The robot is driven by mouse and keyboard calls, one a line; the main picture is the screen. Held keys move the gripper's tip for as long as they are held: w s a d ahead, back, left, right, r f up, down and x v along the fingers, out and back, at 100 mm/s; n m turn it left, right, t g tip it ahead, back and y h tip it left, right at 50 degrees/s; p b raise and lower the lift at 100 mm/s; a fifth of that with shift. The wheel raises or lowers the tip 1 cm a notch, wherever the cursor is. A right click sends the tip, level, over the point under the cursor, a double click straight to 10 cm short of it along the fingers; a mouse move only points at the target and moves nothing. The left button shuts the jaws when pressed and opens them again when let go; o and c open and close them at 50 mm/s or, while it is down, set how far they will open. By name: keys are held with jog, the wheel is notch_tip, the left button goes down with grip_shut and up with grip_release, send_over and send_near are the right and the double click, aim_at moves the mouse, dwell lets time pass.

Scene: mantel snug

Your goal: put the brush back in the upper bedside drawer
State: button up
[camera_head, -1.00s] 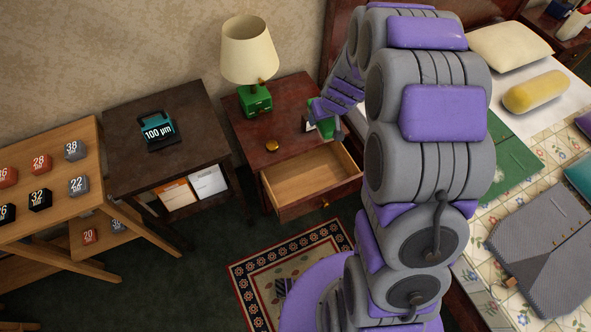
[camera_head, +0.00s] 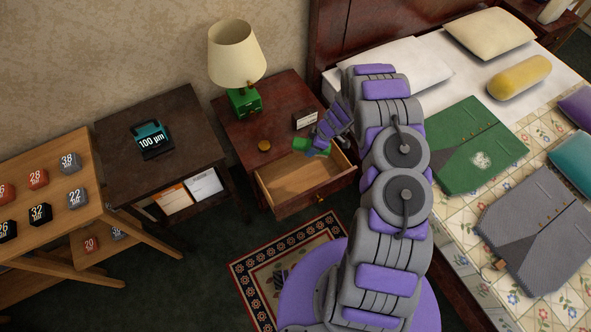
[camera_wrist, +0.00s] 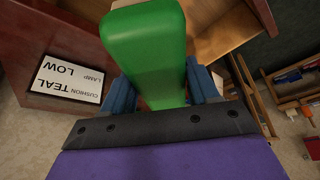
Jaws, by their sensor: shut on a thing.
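My gripper (camera_head: 322,146) is shut on the green brush (camera_head: 307,146). It holds the brush over the back part of the bedside table's open upper drawer (camera_head: 272,203). In the wrist view the brush (camera_wrist: 146,45) sticks up between the two blue fingers of my gripper (camera_wrist: 160,88). The drawer is pulled out, and the part of its light wood floor that shows is empty. I cannot tell whether the brush touches the drawer or the tabletop.
The bedside table (camera_head: 232,128) bears a green-based lamp (camera_head: 243,102), a round brass-coloured thing (camera_head: 264,146) and a small sign card (camera_head: 305,119) close to my gripper. The bed (camera_head: 465,225) stands right. A patterned rug (camera_head: 250,278) lies in front.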

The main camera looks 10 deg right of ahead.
jog(key=a+f+n+b, duration=0.1)
jog(key=f+b, duration=0.1)
jog(key=f, duration=0.4)
jog(key=s+a+f+n+g+b, duration=0.1)
jog(key=a+f+b, duration=0.1)
jog(key=f, duration=0.4)
jog(key=s+a+f+n+b, duration=0.1)
jog(key=a+f+b, duration=0.1)
jog(key=f, duration=0.4)
jog(key=shift+a+f+n+b, duration=0.2)
jog(key=shift+f+n+b, duration=0.15)
jog(key=shift+b, duration=0.25)
jog(key=shift+a+f, duration=0.2)
jog(key=shift+f, duration=0.45)
notch_tip(320, 180, down, 3)
jog(key=shift+s+f+b, duration=0.1)
jog(key=shift+f+b, duration=0.05)
jog(key=shift+b, duration=0.65)
jog(key=shift+d, duration=0.1)
jog(key=o, duration=1.1)
